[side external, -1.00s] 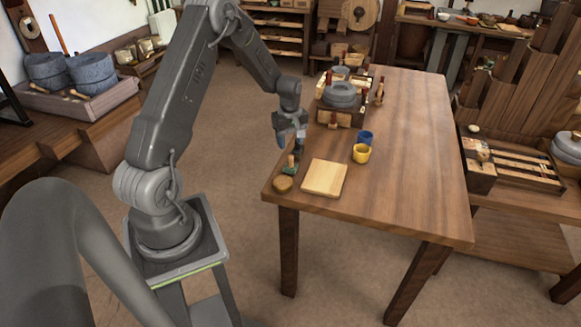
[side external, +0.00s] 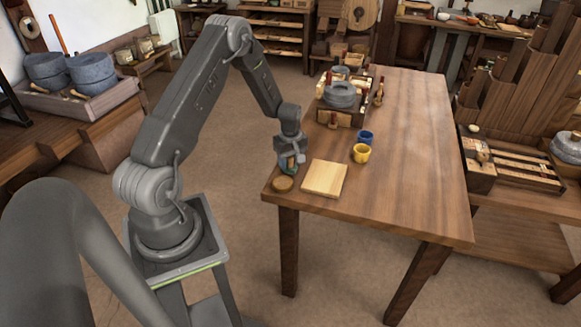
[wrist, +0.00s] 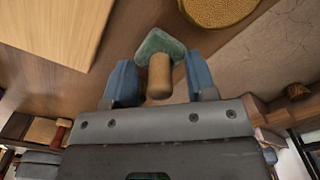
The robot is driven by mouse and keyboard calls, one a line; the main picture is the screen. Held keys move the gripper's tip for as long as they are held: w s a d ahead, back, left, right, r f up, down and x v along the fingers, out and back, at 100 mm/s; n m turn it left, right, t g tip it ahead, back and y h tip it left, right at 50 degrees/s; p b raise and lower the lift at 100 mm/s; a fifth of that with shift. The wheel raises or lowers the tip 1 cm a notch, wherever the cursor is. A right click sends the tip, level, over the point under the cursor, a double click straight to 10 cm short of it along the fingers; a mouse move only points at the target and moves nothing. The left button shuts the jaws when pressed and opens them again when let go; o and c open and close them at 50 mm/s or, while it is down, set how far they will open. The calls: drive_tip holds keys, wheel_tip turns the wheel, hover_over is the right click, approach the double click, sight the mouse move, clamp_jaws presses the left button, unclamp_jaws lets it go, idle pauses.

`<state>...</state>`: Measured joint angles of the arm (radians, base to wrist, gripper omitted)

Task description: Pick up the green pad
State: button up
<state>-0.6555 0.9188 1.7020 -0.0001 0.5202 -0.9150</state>
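The green pad (wrist: 158,44) lies on the wooden table, with a light wooden knob handle (wrist: 160,76) standing up from it toward the camera. In the side view the pad (side external: 289,171) shows as a small green patch, partly covered by my gripper. My gripper (side external: 290,160) is above the pad near the table's left edge. In the wrist view its two blue fingers (wrist: 158,82) are apart, one on each side of the handle, with gaps showing. I cannot tell exactly how high the fingertips are above the table.
A pale wooden board (side external: 325,178) lies right of the pad. A round brown piece (side external: 283,184) sits just in front of it. A yellow cup (side external: 361,153) and a blue cup (side external: 366,137) stand farther right. A wooden box with grey stones (side external: 341,112) is behind. The table's right side is clear.

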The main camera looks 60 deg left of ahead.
clamp_jaws()
drive_tip(key=shift+r, duration=0.15)
drive_tip(key=r, duration=0.4)
drive_tip(key=shift+s+a+r, duration=0.15)
drive_tip(key=shift+s+r, duration=0.05)
drive_tip(key=s+a+r, duration=0.5)
drive_tip(key=s+r, duration=0.1)
drive_tip(key=s, duration=0.4)
drive_tip(key=shift+r, duration=0.2)
